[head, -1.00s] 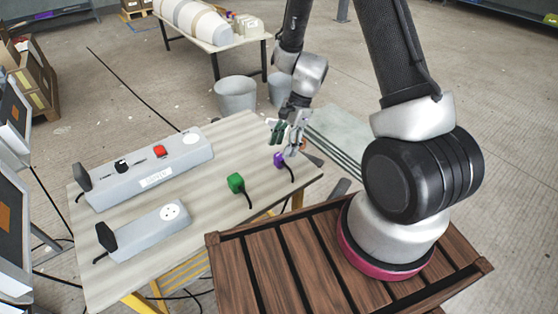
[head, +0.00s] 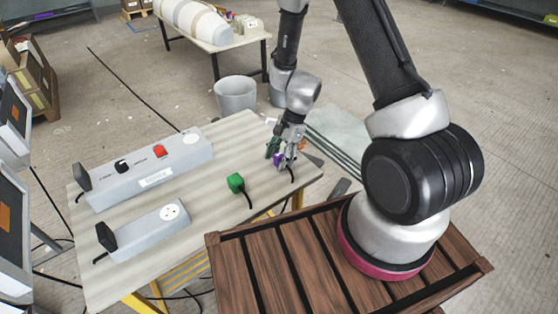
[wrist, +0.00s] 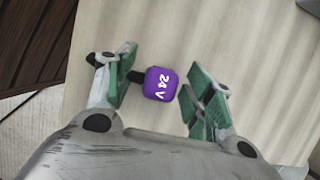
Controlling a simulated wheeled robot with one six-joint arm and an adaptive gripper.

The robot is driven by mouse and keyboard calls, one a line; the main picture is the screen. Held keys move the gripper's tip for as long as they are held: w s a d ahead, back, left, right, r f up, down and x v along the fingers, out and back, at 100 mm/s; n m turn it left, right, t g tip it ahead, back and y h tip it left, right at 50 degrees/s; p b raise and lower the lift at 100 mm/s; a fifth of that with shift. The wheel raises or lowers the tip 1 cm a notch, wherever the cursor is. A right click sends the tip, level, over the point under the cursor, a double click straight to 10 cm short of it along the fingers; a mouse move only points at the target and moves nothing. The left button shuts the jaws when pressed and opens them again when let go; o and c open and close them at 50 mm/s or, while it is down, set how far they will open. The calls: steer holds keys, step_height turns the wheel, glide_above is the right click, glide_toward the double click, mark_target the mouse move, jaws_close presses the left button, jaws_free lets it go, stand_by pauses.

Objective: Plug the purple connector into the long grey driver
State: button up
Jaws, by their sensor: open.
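The purple connector (head: 279,160), marked "24 V" in the wrist view (wrist: 160,84), lies on the table near its right end, with a black cable. My gripper (head: 280,156) is open, its green-padded fingers on either side of the connector. In the wrist view the gripper (wrist: 158,92) shows gaps between both fingers and the connector; the cable end points toward the left finger.
A green connector (head: 236,183) with a black cable lies mid-table. A shorter grey driver (head: 152,232) with a round socket sits nearer the front. Bare tabletop (head: 225,150) lies between the long driver and my gripper. A grey bin (head: 236,94) stands behind.

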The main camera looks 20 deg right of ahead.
mark_target(279, 154)
steer(key=c, duration=1)
steer(key=shift+c, duration=0.2)
step_height(279, 154, up, 10)
steer(key=shift+r, duration=0.1)
